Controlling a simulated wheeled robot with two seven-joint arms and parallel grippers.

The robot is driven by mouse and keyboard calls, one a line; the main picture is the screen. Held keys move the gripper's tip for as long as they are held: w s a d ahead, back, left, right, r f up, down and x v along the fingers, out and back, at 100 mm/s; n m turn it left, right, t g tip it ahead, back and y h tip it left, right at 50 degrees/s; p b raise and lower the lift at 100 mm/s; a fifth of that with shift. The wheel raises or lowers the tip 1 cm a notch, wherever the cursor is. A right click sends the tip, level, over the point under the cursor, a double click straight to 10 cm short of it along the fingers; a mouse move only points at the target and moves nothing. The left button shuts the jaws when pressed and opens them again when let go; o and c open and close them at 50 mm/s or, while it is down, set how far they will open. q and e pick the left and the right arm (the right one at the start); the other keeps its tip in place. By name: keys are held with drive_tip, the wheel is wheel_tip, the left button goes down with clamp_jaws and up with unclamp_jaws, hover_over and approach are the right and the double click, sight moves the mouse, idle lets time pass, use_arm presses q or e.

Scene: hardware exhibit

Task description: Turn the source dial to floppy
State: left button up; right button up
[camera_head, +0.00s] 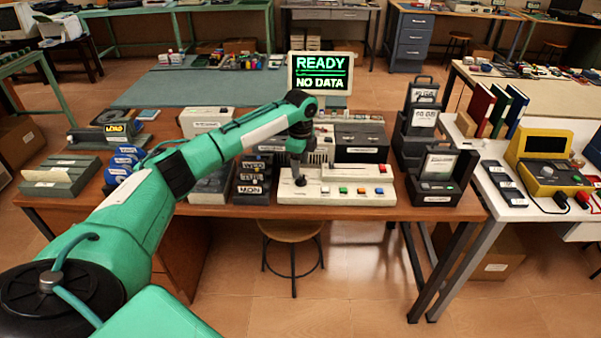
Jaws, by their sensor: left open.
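A cream control console (335,199) with a row of coloured buttons sits at the front edge of the wooden table. My left gripper (299,179) is open and points down over the left end of this console. The source dial cannot be made out; the gripper covers that end of the console. I cannot tell whether the fingers touch anything. My right gripper is not in view.
Dark boxes (361,142) stand behind the console, and black cases (440,175) stand to its right. A yellow device (545,165) is on the white table. A stool (290,229) stands below.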

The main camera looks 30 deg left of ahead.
sight(301, 177)
use_arm(q)
wheel_tip(301, 177, down, 3)
drive_tip(key=shift+f, duration=0.5)
drive_tip(key=c, duration=1)
drive_tip(key=shift+p, duration=0.5)
drive_tip(key=n+p, duration=0.1)
drive_tip(key=p, duration=0.1)
drive_tip(key=n+p, duration=0.1)
drive_tip(key=shift+d+r+n+p, duration=0.1)
drive_tip(key=shift+r+n+p, duration=0.15)
drive_tip(key=shift+n+p, duration=0.1)
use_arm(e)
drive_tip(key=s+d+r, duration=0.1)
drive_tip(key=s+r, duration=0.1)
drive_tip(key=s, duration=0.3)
use_arm(q)
drive_tip(key=n+p, duration=0.6)
drive_tip(key=shift+p, duration=0.35)
drive_tip(key=n+p, duration=0.3)
drive_tip(key=n, duration=0.1)
drive_tip(key=shift+f+n, duration=0.1)
drive_tip(key=shift+n, duration=0.15)
drive_tip(key=shift+f+n+p, duration=0.1)
drive_tip(key=shift+n+p, duration=0.85)
drive_tip(key=shift+n, duration=0.25)
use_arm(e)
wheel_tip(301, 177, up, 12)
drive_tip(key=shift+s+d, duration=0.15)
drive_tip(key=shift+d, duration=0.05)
